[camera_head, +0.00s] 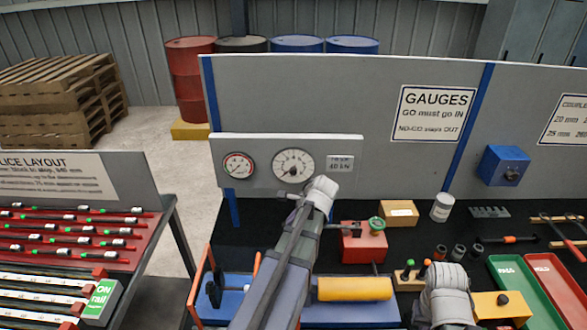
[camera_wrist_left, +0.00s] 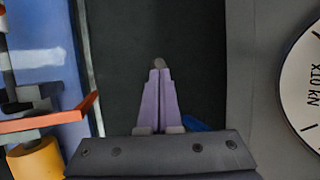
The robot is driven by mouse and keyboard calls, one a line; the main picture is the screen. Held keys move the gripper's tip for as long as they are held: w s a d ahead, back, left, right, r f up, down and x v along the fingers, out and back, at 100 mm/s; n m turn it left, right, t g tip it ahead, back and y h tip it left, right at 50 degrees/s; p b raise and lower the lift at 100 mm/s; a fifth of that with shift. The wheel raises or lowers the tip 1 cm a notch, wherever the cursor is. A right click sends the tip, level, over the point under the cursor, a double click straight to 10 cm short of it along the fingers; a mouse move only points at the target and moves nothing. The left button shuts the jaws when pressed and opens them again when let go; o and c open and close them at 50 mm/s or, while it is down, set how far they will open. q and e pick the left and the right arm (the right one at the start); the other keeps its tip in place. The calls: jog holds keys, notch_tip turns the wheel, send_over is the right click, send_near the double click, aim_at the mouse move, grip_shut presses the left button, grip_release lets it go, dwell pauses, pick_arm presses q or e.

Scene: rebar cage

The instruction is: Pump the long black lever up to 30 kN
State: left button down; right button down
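The gauge panel (camera_head: 222,196) carries a small red-rimmed gauge (camera_head: 239,166) and a larger white gauge (camera_head: 293,166); their needle readings are too small to tell. Part of a dial marked kN x10 (camera_wrist_left: 304,85) shows in the left wrist view. My left gripper (camera_head: 285,195) is raised in front of the panel, below the large gauge. Its fingers (camera_wrist_left: 160,70) are together, with nothing clearly held. A yellow cylinder (camera_head: 355,289) lies on a blue base (camera_head: 340,314), partly behind my left arm. I cannot pick out the long black lever with certainty. My right wrist (camera_head: 445,280) is at bottom right, fingers hidden.
A red block with a green knob (camera_head: 364,243) stands right of my left arm. A cardboard box (camera_head: 398,213), a white can (camera_head: 442,207), green tray (camera_head: 522,285) and red tray (camera_head: 555,280) are further right. An orange-red frame (camera_head: 204,270) stands left.

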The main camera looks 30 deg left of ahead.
notch_tip(320, 180, up, 9)
jog(key=p, duration=0.9)
jog(key=shift+r, duration=0.2)
